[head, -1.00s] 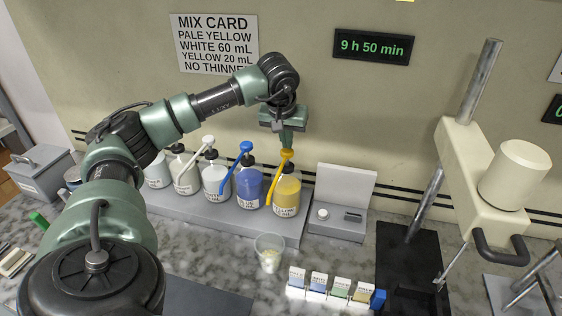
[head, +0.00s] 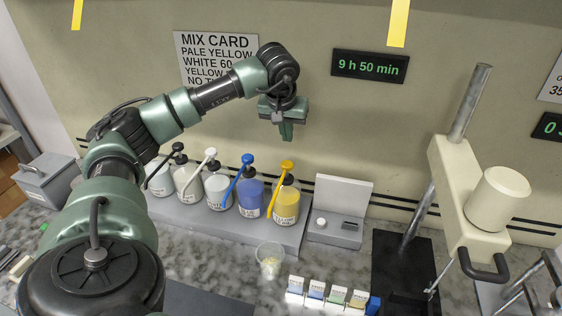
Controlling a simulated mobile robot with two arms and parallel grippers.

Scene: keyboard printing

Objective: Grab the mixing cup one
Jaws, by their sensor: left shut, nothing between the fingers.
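A small clear cup (head: 269,262), which I take to be the mixing cup, stands upright on the marbled counter, in front of the pump bottles. It has a pale yellowish content low inside. My left gripper (head: 287,133) is shut and empty, pointing down in the air above the yellow pump bottle (head: 286,203). It is well above and behind the cup, apart from the bottle's pump head. My right gripper is not in view.
A grey rack (head: 230,223) holds several pump bottles, including a blue one (head: 250,195). A small grey device (head: 336,226) stands right of it. Colour cards (head: 316,291) lie close to the cup's right. A cream mixer stand (head: 460,200) rises further right.

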